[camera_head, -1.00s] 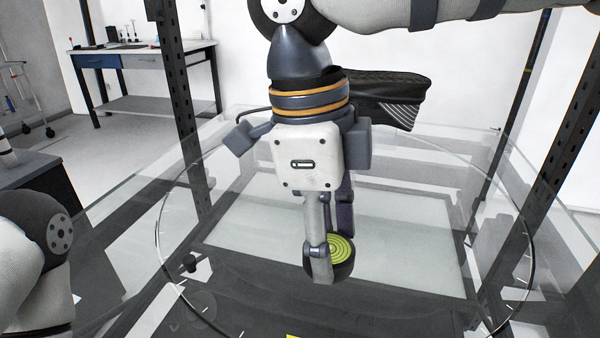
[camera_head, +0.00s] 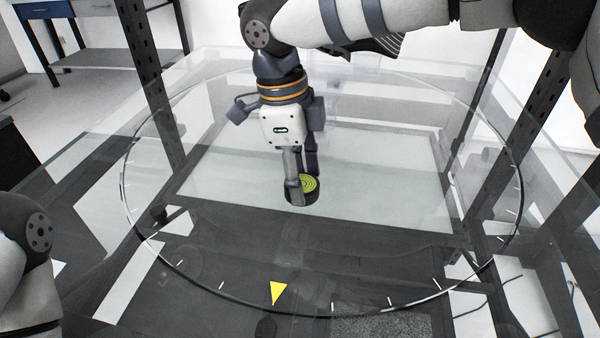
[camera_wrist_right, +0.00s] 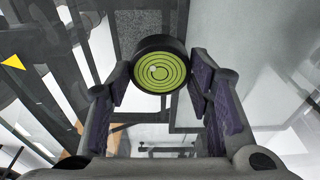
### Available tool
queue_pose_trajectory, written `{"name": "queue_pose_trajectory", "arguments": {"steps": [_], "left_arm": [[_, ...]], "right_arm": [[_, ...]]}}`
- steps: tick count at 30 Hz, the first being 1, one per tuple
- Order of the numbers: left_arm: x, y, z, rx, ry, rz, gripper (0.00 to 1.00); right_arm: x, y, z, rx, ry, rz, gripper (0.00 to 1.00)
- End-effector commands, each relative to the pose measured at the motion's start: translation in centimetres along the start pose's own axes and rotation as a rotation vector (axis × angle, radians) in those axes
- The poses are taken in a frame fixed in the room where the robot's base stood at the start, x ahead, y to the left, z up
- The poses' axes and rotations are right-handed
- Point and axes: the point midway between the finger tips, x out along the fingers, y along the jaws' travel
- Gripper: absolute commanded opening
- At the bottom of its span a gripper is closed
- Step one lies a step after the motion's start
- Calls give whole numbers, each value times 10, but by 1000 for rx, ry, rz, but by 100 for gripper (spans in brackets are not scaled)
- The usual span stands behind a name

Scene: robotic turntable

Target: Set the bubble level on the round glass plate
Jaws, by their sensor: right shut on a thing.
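The bubble level (camera_head: 309,184) is a short black cylinder with a lime-green face marked with dark rings. My right gripper (camera_head: 301,187) points down and is shut on its sides. In the right wrist view the level (camera_wrist_right: 160,70) sits between the fingertips (camera_wrist_right: 158,72), its ringed face towards the camera. The round glass plate (camera_head: 400,205) is clear, with a thin dark rim and white tick marks. The level is over the middle of the plate in the head view; I cannot tell whether it touches the glass. My left gripper is out of view.
A yellow triangle marker (camera_head: 278,292) lies near the plate's front rim. Dark perforated posts (camera_head: 150,80) stand at both sides. A workbench (camera_head: 100,32) is at the back left. The plate around the level looks clear.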

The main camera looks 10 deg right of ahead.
Motion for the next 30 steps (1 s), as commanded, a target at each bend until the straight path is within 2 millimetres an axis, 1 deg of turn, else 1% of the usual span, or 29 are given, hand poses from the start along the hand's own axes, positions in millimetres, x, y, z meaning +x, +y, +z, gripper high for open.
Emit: {"name": "queue_pose_trajectory", "arguments": {"steps": [3,8,9,11,12,20,22,23,26,30], "left_arm": [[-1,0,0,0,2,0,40],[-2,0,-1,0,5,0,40],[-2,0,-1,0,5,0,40],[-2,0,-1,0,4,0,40],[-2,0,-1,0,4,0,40],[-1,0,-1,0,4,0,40],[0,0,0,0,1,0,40],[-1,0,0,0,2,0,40],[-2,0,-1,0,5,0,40],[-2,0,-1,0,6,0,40]], "right_arm": [[-3,0,0,1,-2,-3,17],[0,0,0,1,-2,-3,17],[0,0,0,1,-1,-3,51],[1,0,0,1,-1,-3,65],[1,0,0,1,-1,-3,67],[0,0,0,1,-1,-2,67],[-4,0,0,1,-2,-2,67],[-9,0,0,1,-3,-3,67],[-33,0,0,2,-5,-6,67],[-73,0,1,3,-5,-6,67]]}}
